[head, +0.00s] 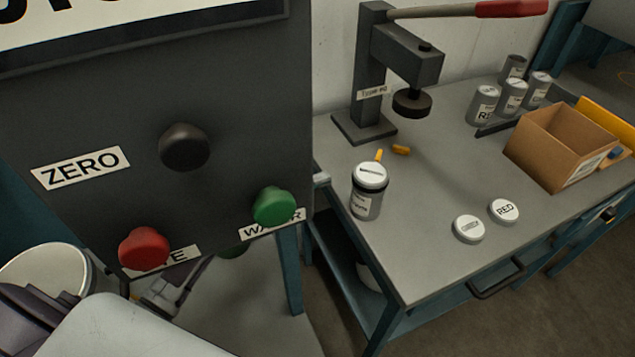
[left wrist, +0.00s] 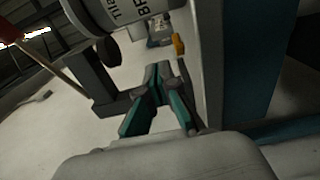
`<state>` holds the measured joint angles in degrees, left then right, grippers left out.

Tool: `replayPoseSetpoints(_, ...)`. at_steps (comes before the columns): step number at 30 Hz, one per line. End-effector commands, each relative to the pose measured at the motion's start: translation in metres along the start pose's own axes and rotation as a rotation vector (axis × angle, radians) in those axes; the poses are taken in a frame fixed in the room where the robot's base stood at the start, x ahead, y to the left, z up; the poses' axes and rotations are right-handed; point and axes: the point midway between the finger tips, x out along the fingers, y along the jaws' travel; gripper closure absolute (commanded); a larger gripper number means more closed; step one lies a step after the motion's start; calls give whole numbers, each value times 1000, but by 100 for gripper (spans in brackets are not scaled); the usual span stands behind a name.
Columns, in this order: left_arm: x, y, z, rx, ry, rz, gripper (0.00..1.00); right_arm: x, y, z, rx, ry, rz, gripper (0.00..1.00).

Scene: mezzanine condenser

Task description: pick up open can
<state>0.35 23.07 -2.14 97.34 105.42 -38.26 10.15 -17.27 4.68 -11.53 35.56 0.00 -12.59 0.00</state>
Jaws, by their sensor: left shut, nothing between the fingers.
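A small grey can (head: 366,201) with a white lid on top stands on the workbench, left of centre. At the back right stand several grey cans (head: 487,104). The rearmost can (head: 514,69) has a dark top and may be open, but I cannot tell for sure. In the left wrist view a labelled can (left wrist: 124,12) is cut off by the top edge. My left gripper (head: 168,292) is low at the left, below the control panel and partly hidden. Its fingers (left wrist: 157,75) are together and empty, away from the bench cans. My right gripper is not in view.
A control panel (head: 100,110) with black, red and green knobs blocks the left side. A lever press (head: 372,75) stands at the bench's back. A cardboard box (head: 560,150) sits right; two white lids (head: 469,228) lie in front. The bench front (head: 410,260) is clear.

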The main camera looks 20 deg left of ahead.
Motion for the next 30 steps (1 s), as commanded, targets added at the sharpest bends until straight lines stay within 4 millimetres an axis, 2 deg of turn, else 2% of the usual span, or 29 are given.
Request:
replayPoseSetpoints(4, 33, 4, 0, 0, 0, 2, 100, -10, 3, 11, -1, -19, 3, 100)
replayPoseSetpoints(11, 76, 2, 0, 1, 0, 0, 100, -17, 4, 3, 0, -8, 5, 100)
replayPoseSetpoints(19, 64, 1, 32, 2, 0, -3, 100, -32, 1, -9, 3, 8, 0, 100)
replayPoseSetpoints(30, 61, -1, 38, 3, 1, -2, 100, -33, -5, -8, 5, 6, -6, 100)
